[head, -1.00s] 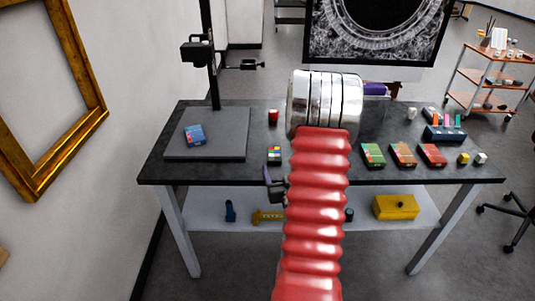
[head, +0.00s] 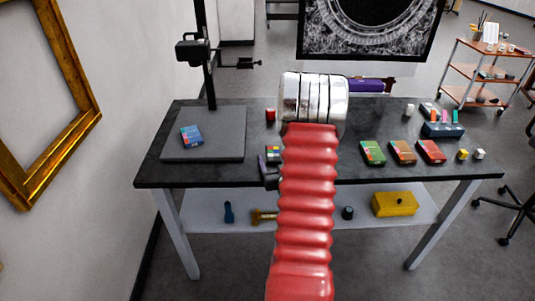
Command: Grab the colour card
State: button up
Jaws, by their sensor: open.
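The colour card (head: 273,152) is a small dark card with bright coloured patches. It lies on the dark table (head: 220,176), left of my red ribbed arm, which may cover its right edge. My gripper (head: 268,174) shows only as a dark grey part at the arm's left side, just below the card in the picture. The rest of it is hidden behind the arm. It is open, and I see nothing held in it. I cannot tell whether it touches the card or the table.
A grey copy-stand board (head: 228,139) with a blue box (head: 191,136) is on the left. A red item (head: 270,115) stands behind the card. Green (head: 373,152), brown (head: 402,152) and red (head: 431,151) boxes lie right of my arm. A lower shelf (head: 240,215) holds several items.

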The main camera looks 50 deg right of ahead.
aim_at(274, 158)
jog(key=shift+w+d+f, duration=0.1)
jog(key=shift+w+d, duration=0.25)
jog(key=shift+d, duration=0.15)
jog(key=shift+c, duration=0.7)
jog(key=c, duration=1.1)
jog(key=shift+c, duration=0.2)
notch_tip(274, 158, up, 10)
